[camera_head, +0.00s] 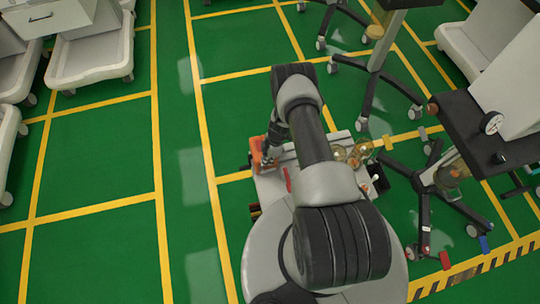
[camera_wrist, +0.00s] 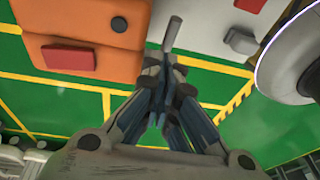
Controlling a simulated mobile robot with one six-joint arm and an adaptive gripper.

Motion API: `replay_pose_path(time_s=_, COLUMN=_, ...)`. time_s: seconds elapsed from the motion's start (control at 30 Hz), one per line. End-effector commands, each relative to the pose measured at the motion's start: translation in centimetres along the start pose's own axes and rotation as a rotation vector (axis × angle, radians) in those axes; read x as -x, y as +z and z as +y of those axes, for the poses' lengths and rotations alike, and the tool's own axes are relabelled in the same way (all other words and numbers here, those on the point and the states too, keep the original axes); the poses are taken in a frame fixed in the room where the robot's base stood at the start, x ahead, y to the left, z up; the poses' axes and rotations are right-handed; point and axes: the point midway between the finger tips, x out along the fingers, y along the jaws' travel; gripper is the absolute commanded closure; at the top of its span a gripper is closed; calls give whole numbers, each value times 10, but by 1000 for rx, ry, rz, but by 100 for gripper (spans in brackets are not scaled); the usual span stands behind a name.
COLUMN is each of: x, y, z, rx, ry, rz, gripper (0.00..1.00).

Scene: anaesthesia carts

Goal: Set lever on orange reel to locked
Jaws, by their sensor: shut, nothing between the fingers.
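The orange reel (camera_head: 256,151) shows in the head view on the left side of a pale unit, partly hidden by my arm. In the wrist view its orange housing (camera_wrist: 105,14) fills the upper left, with a grey round knob and a red block (camera_wrist: 68,62) on it. A short grey rod (camera_wrist: 173,32) stands just beyond my fingertips, beside the orange housing; it may be the lever, but I cannot tell its setting. My gripper (camera_wrist: 166,72) is shut and empty, with its tips close to the rod's lower end. Whether they touch is unclear.
The pale unit (camera_head: 273,186) lies under my arm. A white disc-like part (camera_wrist: 305,50) is close on the right in the wrist view.

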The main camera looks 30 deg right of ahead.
Motion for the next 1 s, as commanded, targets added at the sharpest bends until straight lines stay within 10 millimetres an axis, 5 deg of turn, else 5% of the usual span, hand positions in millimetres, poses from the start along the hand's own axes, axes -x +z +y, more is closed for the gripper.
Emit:
replay_pose_path(time_s=0.23, x=-31, y=13, z=-4, rx=-3, ry=1, rz=0, gripper=100)
replay_pose_path(time_s=1.0, x=-48, y=26, z=-6, rx=-2, ry=1, rz=-1, gripper=100)
